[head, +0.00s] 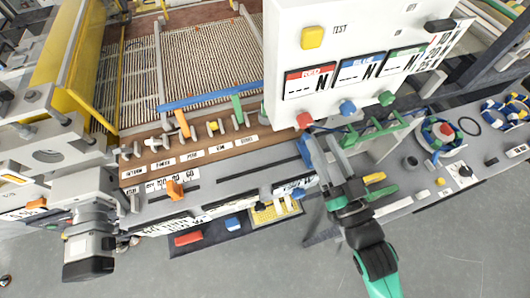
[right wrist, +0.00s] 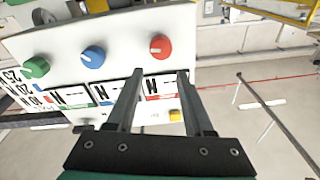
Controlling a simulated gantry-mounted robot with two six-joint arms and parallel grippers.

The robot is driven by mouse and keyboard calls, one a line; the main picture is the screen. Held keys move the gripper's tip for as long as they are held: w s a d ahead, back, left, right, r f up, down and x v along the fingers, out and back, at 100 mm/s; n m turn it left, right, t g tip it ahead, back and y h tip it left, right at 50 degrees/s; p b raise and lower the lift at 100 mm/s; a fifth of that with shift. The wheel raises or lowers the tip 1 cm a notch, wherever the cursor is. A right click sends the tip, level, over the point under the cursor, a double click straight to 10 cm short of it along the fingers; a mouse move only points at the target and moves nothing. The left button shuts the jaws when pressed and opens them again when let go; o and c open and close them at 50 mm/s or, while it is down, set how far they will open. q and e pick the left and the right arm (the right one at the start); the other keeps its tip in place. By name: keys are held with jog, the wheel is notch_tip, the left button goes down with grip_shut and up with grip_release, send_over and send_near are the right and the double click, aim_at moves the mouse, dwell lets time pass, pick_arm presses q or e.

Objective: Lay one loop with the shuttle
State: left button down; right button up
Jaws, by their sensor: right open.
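No part is marked as the shuttle, and I cannot tell which one it is. An orange knob (head: 175,190) sits on a slotted rail in the head view. A blue bar (head: 205,97) lies along the near edge of the ribbed mesh bed (head: 210,57), with orange (head: 182,122) and green (head: 237,109) levers by it. My right gripper (head: 308,143) is open and empty below the white control panel (head: 350,30). In the right wrist view its fingertips (right wrist: 160,73) point toward the panel's red knob (right wrist: 160,46), with nothing held between them. My left gripper is not seen.
The panel also has blue (head: 347,107) and green (head: 386,98) knobs and a yellow button (head: 313,37). A tray (head: 235,222) with small coloured parts is at the front. The grey floor in front is clear.

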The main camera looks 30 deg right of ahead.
jog(key=g+b, duration=0.1)
jog(key=b, duration=0.1)
send_near(307, 135)
jog(key=v, duration=0.2)
jog(key=x, duration=0.8)
jog(key=f+x, duration=0.1)
jog(key=x, duration=0.3)
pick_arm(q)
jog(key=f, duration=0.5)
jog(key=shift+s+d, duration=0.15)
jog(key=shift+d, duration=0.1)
pick_arm(e)
grip_shut()
jog(key=shift+r, duration=0.1)
